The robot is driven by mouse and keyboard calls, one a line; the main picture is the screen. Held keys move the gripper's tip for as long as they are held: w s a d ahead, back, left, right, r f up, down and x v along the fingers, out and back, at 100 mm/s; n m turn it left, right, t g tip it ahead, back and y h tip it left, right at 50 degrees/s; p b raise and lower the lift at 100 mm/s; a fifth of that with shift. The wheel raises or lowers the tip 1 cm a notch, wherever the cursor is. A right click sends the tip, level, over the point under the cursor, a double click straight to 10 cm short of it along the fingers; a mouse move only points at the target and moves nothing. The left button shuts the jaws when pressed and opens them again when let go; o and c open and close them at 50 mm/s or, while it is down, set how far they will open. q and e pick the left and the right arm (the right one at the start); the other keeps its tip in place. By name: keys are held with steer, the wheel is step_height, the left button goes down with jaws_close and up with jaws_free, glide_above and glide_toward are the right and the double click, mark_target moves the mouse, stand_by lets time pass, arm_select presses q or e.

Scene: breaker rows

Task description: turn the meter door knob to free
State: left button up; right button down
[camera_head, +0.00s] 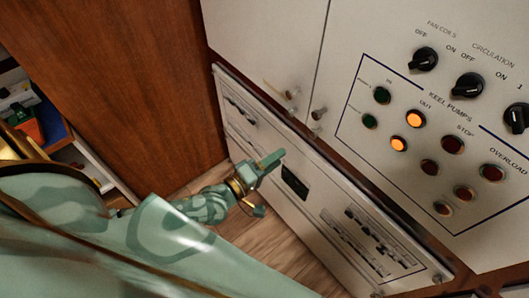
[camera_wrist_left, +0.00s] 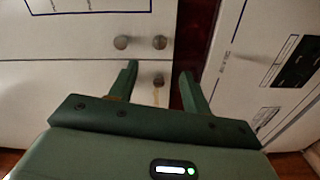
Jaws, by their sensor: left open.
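Small round metal knobs sit near the seam between the white doors; one knob (camera_head: 292,94) is on the left door and another (camera_head: 319,113) is beside the seam. I cannot tell which is the meter door knob, nor read its setting. My left gripper (camera_head: 268,184) is open and empty in front of the lower white panel. In the left wrist view its fingers (camera_wrist_left: 160,71) stand apart. One knob (camera_wrist_left: 158,81) shows between them, farther off, with no visible contact. Two more knobs (camera_wrist_left: 121,42) and (camera_wrist_left: 159,42) show above the seam. My right gripper is out of view.
The control panel (camera_head: 435,125) at right has black rotary switches, lit orange lamps and red and green buttons. The lower panel (camera_head: 245,118) carries breaker rows and a dark window (camera_head: 294,181). A brown wooden wall (camera_head: 120,90) stands left, beside a shelf with coloured items.

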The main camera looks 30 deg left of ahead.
arm_select(q)
steer(key=v, duration=0.3)
steer(key=shift+s, duration=0.15)
stand_by(0.4)
